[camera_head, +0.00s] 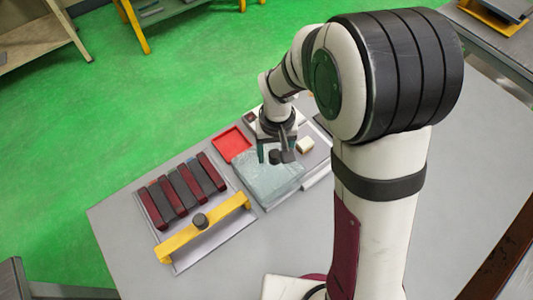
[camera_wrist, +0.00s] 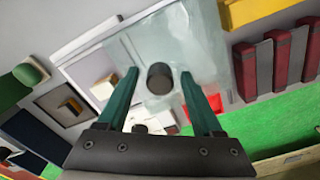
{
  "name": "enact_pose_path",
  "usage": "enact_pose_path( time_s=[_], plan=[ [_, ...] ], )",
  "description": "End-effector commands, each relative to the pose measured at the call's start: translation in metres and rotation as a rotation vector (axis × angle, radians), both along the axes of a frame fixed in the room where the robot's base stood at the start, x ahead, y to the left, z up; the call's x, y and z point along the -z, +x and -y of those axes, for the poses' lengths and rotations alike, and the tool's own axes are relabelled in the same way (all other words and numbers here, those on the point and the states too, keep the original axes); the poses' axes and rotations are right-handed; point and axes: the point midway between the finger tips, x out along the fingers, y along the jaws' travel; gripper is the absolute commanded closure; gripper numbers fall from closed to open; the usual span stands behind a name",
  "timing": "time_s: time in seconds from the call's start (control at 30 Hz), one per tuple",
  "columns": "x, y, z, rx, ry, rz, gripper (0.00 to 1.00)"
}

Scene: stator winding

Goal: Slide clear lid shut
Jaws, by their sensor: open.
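The clear lid (camera_head: 266,182) is a pale see-through square plate lying over part of a flat light tray beside my arm. In the wrist view the clear lid (camera_wrist: 200,40) fills the upper middle, with a dark round knob (camera_wrist: 160,78) standing on it. My gripper (camera_head: 275,157) is above the lid at the knob. In the wrist view my gripper (camera_wrist: 163,82) has its two green fingers apart, one on each side of the knob. I cannot tell whether either finger touches it. The tray's right part is uncovered in the head view.
A red tray (camera_head: 232,142) lies just behind the lid. A rack of dark red and grey bars (camera_head: 180,192) with a yellow handle bar (camera_head: 203,228) stands to the left. A small cream block (camera_head: 305,146) sits right of my gripper. Bare table shows at front left.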

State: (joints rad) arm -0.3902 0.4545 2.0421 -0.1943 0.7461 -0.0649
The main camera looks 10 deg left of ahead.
Motion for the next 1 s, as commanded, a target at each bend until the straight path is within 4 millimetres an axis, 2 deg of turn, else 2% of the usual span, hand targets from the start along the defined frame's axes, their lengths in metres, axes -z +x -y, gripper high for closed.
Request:
enact_pose_path(
  time_s=[0.13, 0.3, 1.0],
  plan=[
    [0.003, -0.001, 0.000, 0.001, -0.001, -0.003, 0.32],
    [0.004, -0.001, 0.000, 0.001, -0.001, -0.005, 0.63],
    [0.004, 0.021, 0.021, 0.003, 0.000, -0.005, 0.64]
  ],
)
